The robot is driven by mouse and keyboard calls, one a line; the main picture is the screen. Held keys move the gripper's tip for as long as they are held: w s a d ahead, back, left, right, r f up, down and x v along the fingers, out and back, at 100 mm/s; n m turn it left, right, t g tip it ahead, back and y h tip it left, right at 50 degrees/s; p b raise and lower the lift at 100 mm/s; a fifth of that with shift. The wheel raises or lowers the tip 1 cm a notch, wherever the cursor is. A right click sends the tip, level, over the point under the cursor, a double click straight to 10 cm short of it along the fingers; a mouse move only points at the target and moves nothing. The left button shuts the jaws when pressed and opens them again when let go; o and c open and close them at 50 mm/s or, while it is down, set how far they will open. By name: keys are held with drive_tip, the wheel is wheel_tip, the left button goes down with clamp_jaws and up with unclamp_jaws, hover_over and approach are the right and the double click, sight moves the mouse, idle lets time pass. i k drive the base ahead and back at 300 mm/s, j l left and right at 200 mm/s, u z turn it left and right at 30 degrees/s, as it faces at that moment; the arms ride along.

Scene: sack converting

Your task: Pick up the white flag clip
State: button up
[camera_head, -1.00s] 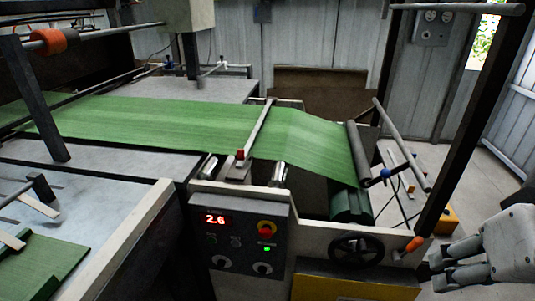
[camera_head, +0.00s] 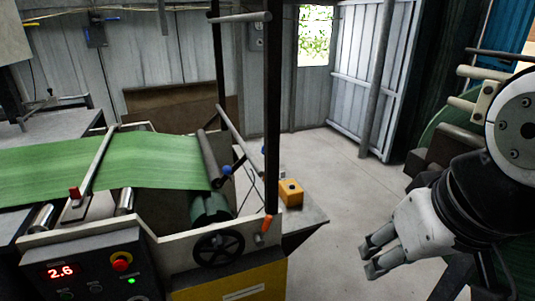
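I cannot make out a white flag clip in the current head view. My gripper (camera_head: 372,258) is at the lower right, pointing left and down over the floor. Its two grey fingers stand apart with a gap between them, and nothing shows between them.
The sack machine fills the left, with green sheet (camera_head: 150,172), a black handwheel (camera_head: 219,249), a control panel (camera_head: 95,270) reading 2.6 and an upright dark post (camera_head: 272,110). Concrete floor (camera_head: 340,170) is clear in the middle.

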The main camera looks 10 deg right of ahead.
sight(283, 176)
drive_tip(key=i+l+u, duration=0.25)
drive_tip(key=i+l, duration=0.45)
drive_tip(key=i+l+u, duration=0.25)
drive_tip(key=i+l, duration=0.35)
drive_tip(key=l, duration=0.2)
